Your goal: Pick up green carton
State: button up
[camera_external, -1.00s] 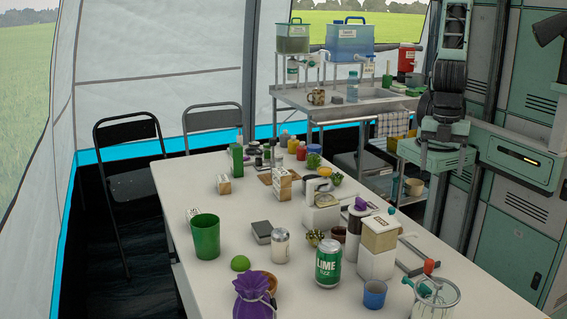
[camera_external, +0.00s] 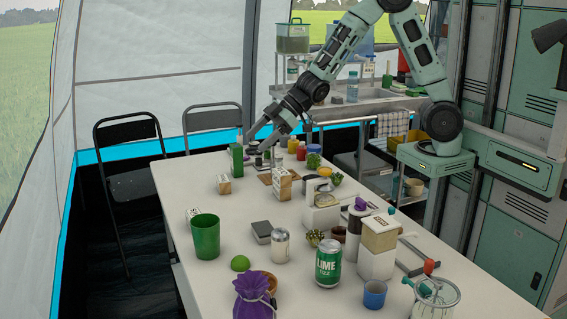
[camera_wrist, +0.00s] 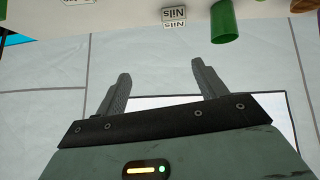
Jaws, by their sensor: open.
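The green carton (camera_external: 236,160) stands upright at the far left part of the white table in the external view. My gripper (camera_external: 260,138) is just right of the carton's top in that picture, pointing down and left. How near they are in depth I cannot tell. In the wrist view my gripper (camera_wrist: 160,68) is open, with nothing between the fingers. I cannot make out the carton for sure in the wrist view.
Small bottles and jars (camera_external: 302,150) crowd the table (camera_external: 215,205) right of the carton. A white-and-brown carton (camera_external: 224,184) stands in front of it, another (camera_external: 282,184) to the right. A green cup (camera_external: 206,237) is nearer; chairs (camera_external: 128,185) stand left.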

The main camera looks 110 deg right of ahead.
jog(key=s+d+f+m+t, duration=0.15)
jog(key=s+d, duration=0.25)
jog(key=d, duration=0.9)
jog(key=t, duration=0.2)
send_near(238, 145)
jog(key=x, duration=0.9)
jog(key=shift+w+p, duration=0.15)
jog(key=shift+p, duration=0.25)
jog(key=c, duration=1.5)
